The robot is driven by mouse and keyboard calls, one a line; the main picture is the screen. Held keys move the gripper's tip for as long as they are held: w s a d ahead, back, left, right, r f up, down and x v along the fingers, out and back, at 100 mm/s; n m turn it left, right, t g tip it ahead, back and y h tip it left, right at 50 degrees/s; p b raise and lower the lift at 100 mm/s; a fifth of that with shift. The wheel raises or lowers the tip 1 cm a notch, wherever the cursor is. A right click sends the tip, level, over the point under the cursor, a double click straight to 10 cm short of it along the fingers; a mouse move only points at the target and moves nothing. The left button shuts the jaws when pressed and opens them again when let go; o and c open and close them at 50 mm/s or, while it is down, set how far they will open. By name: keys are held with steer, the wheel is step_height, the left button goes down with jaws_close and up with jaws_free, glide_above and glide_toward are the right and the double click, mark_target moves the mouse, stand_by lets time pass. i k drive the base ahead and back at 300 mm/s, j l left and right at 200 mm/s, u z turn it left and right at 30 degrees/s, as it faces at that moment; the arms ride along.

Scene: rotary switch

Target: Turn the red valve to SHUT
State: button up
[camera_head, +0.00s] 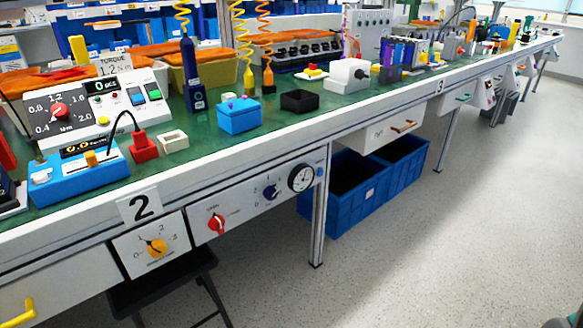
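The red valve (216,224) is a small red knob on the light panel (247,205) fixed under the front edge of the workbench, left of the middle of the view. A small label above it seems to read OPEN, and another small label stands to its right, too small to read surely. The knob's narrow end appears to point up towards the OPEN label. Nothing touches the knob. My gripper is not in view.
The same panel carries a dark blue knob (271,192) and a round gauge (302,178). A yellow knob (157,249) sits on a panel to the left. A dark stool (165,285) stands below. Blue crates (345,205) lie under the bench. The floor at right is clear.

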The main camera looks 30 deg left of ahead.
mark_target(217, 223)
steer(key=u, duration=1.55)
